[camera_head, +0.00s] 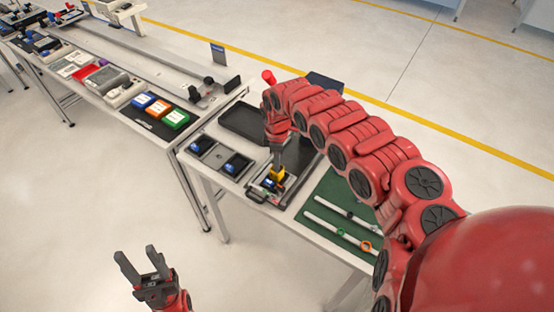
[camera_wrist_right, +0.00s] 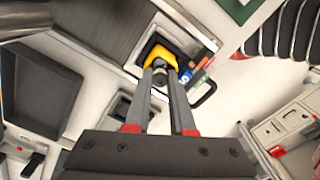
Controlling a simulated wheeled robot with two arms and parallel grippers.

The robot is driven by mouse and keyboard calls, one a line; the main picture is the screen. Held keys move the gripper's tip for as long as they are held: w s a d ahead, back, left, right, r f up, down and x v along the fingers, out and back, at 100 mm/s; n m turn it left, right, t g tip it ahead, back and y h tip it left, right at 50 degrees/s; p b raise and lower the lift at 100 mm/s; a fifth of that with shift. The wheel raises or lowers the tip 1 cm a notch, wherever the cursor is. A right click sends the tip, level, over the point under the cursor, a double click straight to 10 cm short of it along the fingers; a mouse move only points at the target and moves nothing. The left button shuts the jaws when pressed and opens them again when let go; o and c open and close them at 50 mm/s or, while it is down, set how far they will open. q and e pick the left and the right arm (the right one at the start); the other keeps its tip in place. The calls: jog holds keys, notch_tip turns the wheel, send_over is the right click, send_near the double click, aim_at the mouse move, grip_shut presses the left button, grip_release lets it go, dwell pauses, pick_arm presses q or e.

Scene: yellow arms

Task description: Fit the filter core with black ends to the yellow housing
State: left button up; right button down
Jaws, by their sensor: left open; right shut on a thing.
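The yellow housing (camera_head: 278,173) stands in a dark tray fixture on the table, below my right gripper (camera_head: 277,157). In the right wrist view the yellow housing (camera_wrist_right: 181,51) lies just beyond the fingertips. My right gripper (camera_wrist_right: 161,76) is shut on a small dark, round-ended piece, seemingly the filter core (camera_wrist_right: 159,66). Its end is at the housing's opening; the fingers hide most of it, so I cannot tell how deep it sits. My left gripper (camera_head: 136,252) is open and empty, low over the floor in front of the table.
A green mat (camera_head: 325,190) with white rods lies right of the fixture. Two dark trays with blue parts (camera_head: 236,163) stand to the left, and an empty black tray (camera_head: 243,122) lies behind. Orange, green and blue boxes (camera_head: 175,118) are on the neighbouring table.

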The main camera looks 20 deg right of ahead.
jog(key=c, duration=0.7)
grip_release()
notch_tip(320, 180, up, 17)
jog(key=b, duration=0.5)
jog(key=shift+r+b, duration=0.15)
jog(key=shift+b, duration=0.25)
